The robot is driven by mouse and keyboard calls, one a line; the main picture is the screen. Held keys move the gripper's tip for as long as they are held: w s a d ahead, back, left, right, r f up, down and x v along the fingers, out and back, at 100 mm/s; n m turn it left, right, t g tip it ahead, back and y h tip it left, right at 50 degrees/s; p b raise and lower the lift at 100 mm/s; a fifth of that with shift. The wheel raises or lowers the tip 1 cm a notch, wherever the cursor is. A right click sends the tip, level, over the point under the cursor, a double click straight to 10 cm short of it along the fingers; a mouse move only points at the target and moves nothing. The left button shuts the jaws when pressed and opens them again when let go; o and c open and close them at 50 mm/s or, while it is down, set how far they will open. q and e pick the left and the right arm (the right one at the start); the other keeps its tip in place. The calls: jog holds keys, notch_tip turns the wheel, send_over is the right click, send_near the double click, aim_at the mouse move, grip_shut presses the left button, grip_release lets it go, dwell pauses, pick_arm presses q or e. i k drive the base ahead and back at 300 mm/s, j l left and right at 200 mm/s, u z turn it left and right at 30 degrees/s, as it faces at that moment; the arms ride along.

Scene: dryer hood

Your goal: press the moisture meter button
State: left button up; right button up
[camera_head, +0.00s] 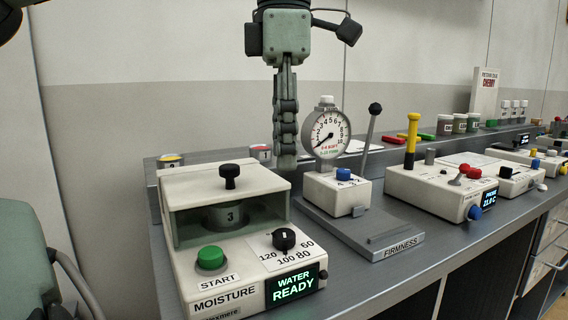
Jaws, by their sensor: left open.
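The moisture meter (226,293) is a cream box at the front left of the bench, labelled MOISTURE. Its round green button (210,257) sits on the front left of its top, above a START label. A black dial knob (284,239) is to the right of the button. The display (292,286) reads WATER READY. My right gripper is out of view.
To the right stand the firmness gauge (326,135) with its upright lever (370,135), and a cream instrument box (430,192) with a yellow-handled post. Small cans (261,153) stand behind the meter. The bench front (345,290) right of the meter is clear.

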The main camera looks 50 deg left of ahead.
aim_at(209, 257)
jog(key=k, duration=1.5)
